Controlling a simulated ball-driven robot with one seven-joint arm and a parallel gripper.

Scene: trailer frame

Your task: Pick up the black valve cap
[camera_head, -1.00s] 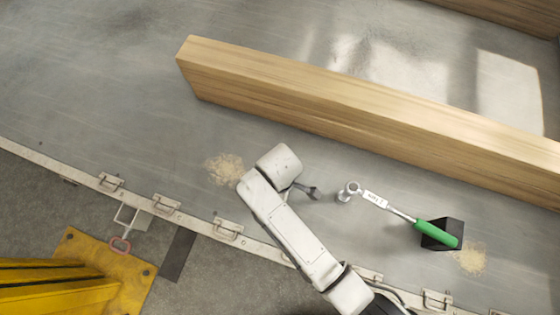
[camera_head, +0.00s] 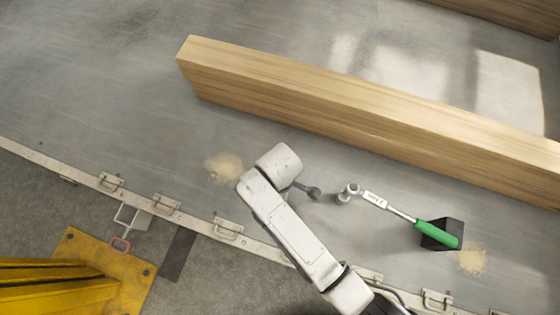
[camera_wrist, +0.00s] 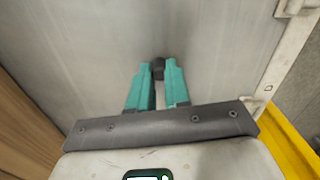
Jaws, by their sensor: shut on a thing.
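My gripper (camera_wrist: 158,85) shows in the wrist view with its two teal fingers close together. It is shut on the black valve cap (camera_wrist: 158,66), a small dark piece between the fingertips. The cap's lower part is partly hidden by the fingers. I cannot tell whether the cap touches the grey deck. In the head view my white arm reaches in from the bottom and hides the fingers and the cap.
A small dark grey thing (camera_head: 313,192) pokes out right of my arm. A green-handled ratchet (camera_head: 400,215) lies right of it, its handle against a black block (camera_head: 446,232). A long wooden beam (camera_head: 350,110) lies behind. The deck left of my arm is open, with sandy patches (camera_head: 224,167).

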